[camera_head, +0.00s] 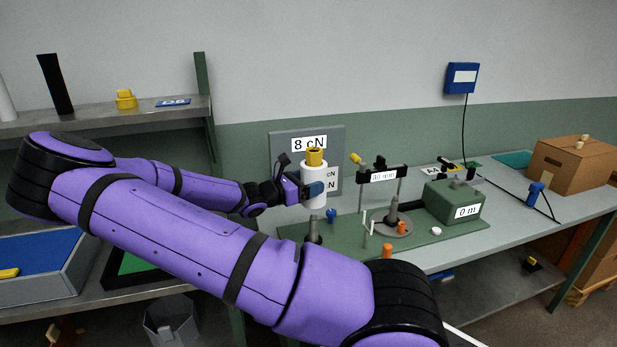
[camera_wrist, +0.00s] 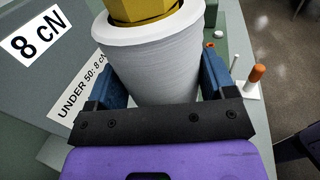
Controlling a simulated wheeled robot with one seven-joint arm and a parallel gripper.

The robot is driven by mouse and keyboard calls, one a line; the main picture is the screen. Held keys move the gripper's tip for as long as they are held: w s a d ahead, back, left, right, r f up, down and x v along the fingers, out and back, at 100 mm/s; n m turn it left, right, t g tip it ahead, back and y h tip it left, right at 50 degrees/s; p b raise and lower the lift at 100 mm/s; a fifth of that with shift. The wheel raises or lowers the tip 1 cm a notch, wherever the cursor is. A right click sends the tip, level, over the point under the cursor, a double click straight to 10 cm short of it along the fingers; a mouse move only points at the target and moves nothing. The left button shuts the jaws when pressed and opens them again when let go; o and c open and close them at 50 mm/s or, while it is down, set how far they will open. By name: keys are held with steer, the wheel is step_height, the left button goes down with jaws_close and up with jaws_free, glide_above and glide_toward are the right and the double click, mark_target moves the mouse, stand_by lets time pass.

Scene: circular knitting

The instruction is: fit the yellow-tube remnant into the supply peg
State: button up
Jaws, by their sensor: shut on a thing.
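The yellow-tube remnant (camera_head: 314,192) is a white yarn package on a yellow tube, held upright above the green base plate. In the wrist view the remnant (camera_wrist: 150,50) fills the middle, with its yellow tube end at the top edge. My gripper (camera_head: 313,189) is shut on the white body from both sides; its blue fingers also show in the wrist view (camera_wrist: 160,85). A dark grey peg on a round foot (camera_head: 313,232) stands on the plate below the remnant, apart from it. Another such peg (camera_head: 393,212) stands farther right. I cannot tell which is the supply peg.
A grey board labelled "8 cN" (camera_head: 279,160) stands close behind the remnant. A black-topped frame (camera_head: 383,176), a green box reading "0 m" (camera_head: 452,203) and small orange pieces (camera_head: 387,251) are on the right. A white stand with an orange-tipped pin (camera_wrist: 254,80) shows in the wrist view.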

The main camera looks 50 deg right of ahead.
steer(key=shift+f, duration=1.55)
steer(key=shift+f, duration=5.55)
stand_by(0.3)
steer(key=o, duration=0.9)
